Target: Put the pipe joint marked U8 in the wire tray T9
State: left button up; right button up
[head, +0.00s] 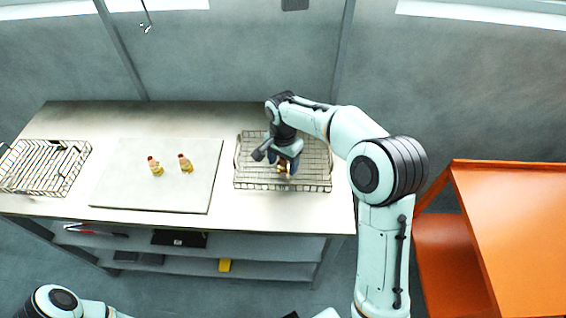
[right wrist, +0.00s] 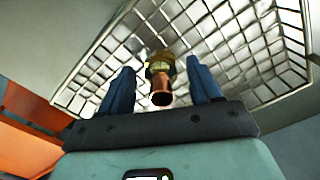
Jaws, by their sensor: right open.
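A brass-coloured pipe joint with a reddish end (right wrist: 160,68) is in the right wire tray (head: 244,172), and a bit of it shows in the head view (head: 282,168). My right gripper (head: 283,162) is low over that tray. In the right wrist view its two blue fingers (right wrist: 158,82) are open, one on each side of the joint, with gaps visible. Two similar pipe joints, one (head: 156,167) and another (head: 185,163), stand on the grey board. No U8 or T9 marking is legible. My left gripper is out of view.
Another wire tray (head: 42,190) stands at the table's left end. The grey board (head: 150,198) lies mid-table, mostly bare. An orange cabinet (head: 520,220) stands right of the table. Shelves below hold a yellow item (head: 225,265) and dark items.

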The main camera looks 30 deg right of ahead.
notch_tip(320, 180, up, 11)
jog(key=shift+w+f+p, duration=0.1)
jog(key=shift+p, duration=0.6)
jog(key=shift+r, duration=0.25)
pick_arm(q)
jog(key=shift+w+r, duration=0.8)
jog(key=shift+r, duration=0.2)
